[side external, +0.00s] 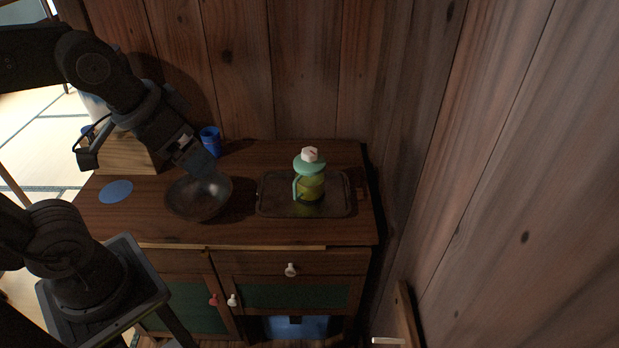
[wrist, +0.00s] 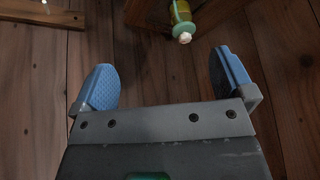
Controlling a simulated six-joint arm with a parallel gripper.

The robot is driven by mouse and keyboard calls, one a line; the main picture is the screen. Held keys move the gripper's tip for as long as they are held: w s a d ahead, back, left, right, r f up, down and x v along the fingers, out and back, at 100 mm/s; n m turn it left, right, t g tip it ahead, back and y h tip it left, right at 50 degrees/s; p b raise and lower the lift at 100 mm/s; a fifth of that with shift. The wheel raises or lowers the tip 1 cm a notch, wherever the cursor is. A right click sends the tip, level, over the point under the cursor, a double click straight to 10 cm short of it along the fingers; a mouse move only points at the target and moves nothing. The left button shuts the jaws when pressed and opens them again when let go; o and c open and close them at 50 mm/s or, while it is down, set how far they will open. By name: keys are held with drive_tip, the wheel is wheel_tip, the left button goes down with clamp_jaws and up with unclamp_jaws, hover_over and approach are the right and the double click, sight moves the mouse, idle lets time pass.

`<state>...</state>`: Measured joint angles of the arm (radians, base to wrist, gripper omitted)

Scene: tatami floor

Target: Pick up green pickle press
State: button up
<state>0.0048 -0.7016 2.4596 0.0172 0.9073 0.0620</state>
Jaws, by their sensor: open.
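The green pickle press (side external: 311,184) stands upright on a dark tray (side external: 270,201) on the wooden cabinet top. It has a yellow-green body, a teal lid and handle, and a white knob. In the wrist view the pickle press (wrist: 182,22) shows at the top edge, partly cut off, beyond the fingers. My gripper (wrist: 160,80) is open and empty, with blue pads apart. In the side view my gripper (side external: 201,165) is above the dark bowl, left of the pickle press and apart from it.
A dark round bowl (side external: 199,196) sits left of the tray. A blue cup (side external: 211,140) stands behind the bowl, and a flat blue disc (side external: 116,191) lies at the left. A wooden box (side external: 128,156) is at the back left. Wooden walls rise behind and to the right.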

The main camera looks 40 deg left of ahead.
drive_tip(key=w+r+m+g+y, duration=0.1)
drive_tip(key=w+m, duration=0.5)
drive_tip(key=w, duration=0.2)
drive_tip(key=m+g+y, duration=0.3)
drive_tip(key=m, duration=1.3)
hover_over(311, 152)
drive_tip(key=s+d, duration=0.2)
drive_tip(key=d, duration=0.2)
wheel_tip(311, 152, down, 11)
drive_tip(key=x, duration=1.3)
drive_tip(key=shift+w+a+f, duration=0.2)
drive_tip(key=shift+w+a, duration=0.05)
drive_tip(key=shift+w, duration=0.1)
drive_tip(key=shift+c, duration=0.3)
drive_tip(key=shift+r, duration=0.1)
drive_tip(key=c, duration=1.7)
drive_tip(key=shift+r, duration=0.1)
